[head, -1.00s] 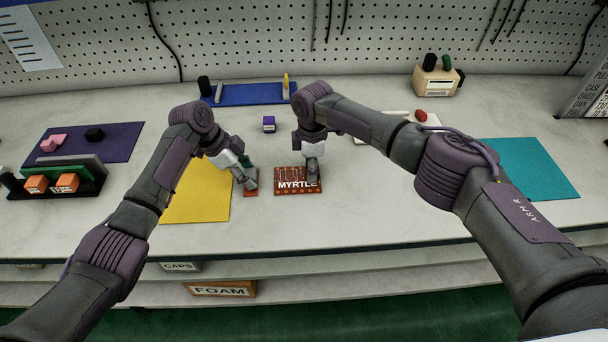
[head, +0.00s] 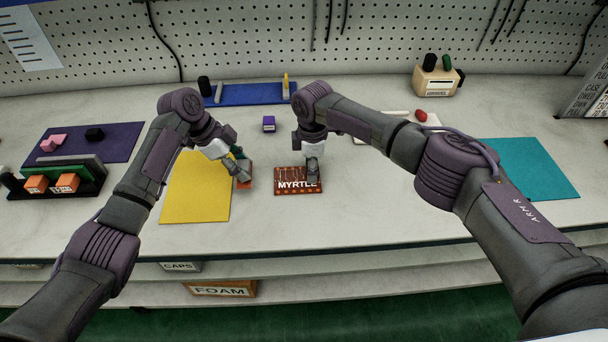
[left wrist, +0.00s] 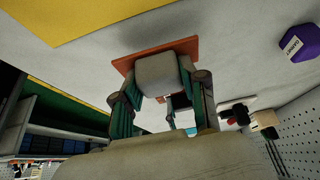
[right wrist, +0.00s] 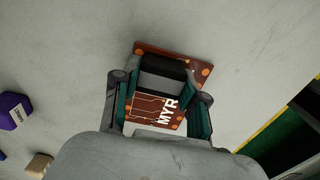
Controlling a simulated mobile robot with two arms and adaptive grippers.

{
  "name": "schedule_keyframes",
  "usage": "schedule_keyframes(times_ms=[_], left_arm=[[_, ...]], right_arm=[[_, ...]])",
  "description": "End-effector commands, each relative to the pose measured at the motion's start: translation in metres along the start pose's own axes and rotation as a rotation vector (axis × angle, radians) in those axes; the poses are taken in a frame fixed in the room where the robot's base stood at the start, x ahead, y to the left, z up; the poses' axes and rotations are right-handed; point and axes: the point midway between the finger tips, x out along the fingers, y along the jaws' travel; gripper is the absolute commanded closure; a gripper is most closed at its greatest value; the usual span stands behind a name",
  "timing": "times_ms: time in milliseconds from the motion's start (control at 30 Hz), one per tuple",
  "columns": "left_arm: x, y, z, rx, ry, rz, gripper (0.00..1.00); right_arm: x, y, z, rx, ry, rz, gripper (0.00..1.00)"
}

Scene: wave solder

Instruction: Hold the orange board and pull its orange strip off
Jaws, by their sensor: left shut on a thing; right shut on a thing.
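The orange board (head: 284,188), marked MYRTLE, lies on the bench in the head view. My right gripper (head: 312,178) is shut on its right part. The right wrist view shows the board (right wrist: 146,106) between the fingers (right wrist: 163,75), with part of its lettering hidden. My left gripper (head: 242,180) is shut on the orange strip (head: 246,184), to the left of the board with a clear gap between them. The left wrist view shows the strip (left wrist: 186,45) across the fingertips (left wrist: 157,72), partly hidden by them.
A yellow mat (head: 196,195) lies just left of the strip. A small purple block (head: 269,124) stands behind the board. A blue mat (head: 245,96) with fixtures is at the back, a teal mat (head: 530,168) at right. The bench in front of the board is clear.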

Motion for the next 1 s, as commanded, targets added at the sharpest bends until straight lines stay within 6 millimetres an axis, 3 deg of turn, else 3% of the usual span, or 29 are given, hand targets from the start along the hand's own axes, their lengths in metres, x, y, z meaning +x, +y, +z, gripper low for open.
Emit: schedule_keyframes(times_ms=[600, 1000], left_arm=[[-0.045, -0.001, -0.023, 0.001, 0.000, -0.002, 1.00], [-0.051, 0.000, -0.026, -0.001, 0.001, -0.001, 1.00]], right_arm=[[0.002, -0.001, 0.001, 0.000, -0.001, -0.002, 0.94], [0.001, -0.001, 0.001, 0.000, -0.001, -0.002, 0.94]])
